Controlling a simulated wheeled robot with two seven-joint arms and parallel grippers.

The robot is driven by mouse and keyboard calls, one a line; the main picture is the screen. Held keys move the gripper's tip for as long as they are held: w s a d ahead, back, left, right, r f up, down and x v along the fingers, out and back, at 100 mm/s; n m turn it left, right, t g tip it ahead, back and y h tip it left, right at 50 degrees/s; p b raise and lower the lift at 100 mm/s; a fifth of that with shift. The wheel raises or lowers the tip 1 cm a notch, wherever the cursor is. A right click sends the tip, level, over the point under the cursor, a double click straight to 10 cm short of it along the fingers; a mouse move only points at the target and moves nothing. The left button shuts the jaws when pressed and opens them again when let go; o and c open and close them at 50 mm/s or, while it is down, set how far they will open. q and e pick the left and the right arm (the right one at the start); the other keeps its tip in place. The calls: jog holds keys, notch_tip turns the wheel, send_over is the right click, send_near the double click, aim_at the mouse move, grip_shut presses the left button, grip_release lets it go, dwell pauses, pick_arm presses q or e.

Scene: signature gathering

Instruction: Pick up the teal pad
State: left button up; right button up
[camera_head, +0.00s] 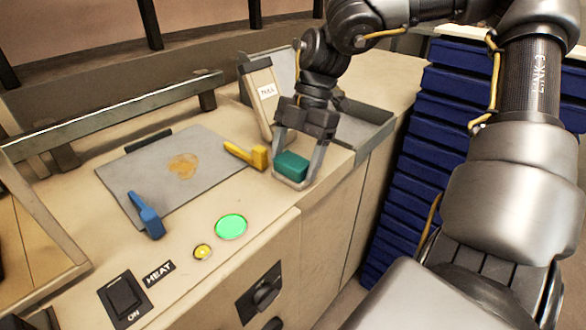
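The teal pad (291,166) is a small block near the counter's right front corner. My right gripper (296,172) points down over it, with one finger on each side of the pad. The fingers are spread wide, and a small gap seems to show between the pad and the right finger. Whether the pad touches the counter is hard to tell, as the fingertips and a grey edge cover its lower part. My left gripper is not in view.
A grey plate (210,150) with an orange stain lies on the counter. A yellow-handled tool (246,155) lies close left of the pad, and a blue-handled tool (147,215) farther left. A green button (231,227) is in front.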

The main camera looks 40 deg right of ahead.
aim_at(296, 159)
jog(key=c, duration=0.6)
notch_tip(296, 159, up, 10)
jog(key=shift+r, duration=0.1)
jog(key=shift+c, duration=0.2)
jog(key=shift+o, duration=1.4)
jog(key=shift+c, duration=0.9)
jog(key=shift+s, duration=0.1)
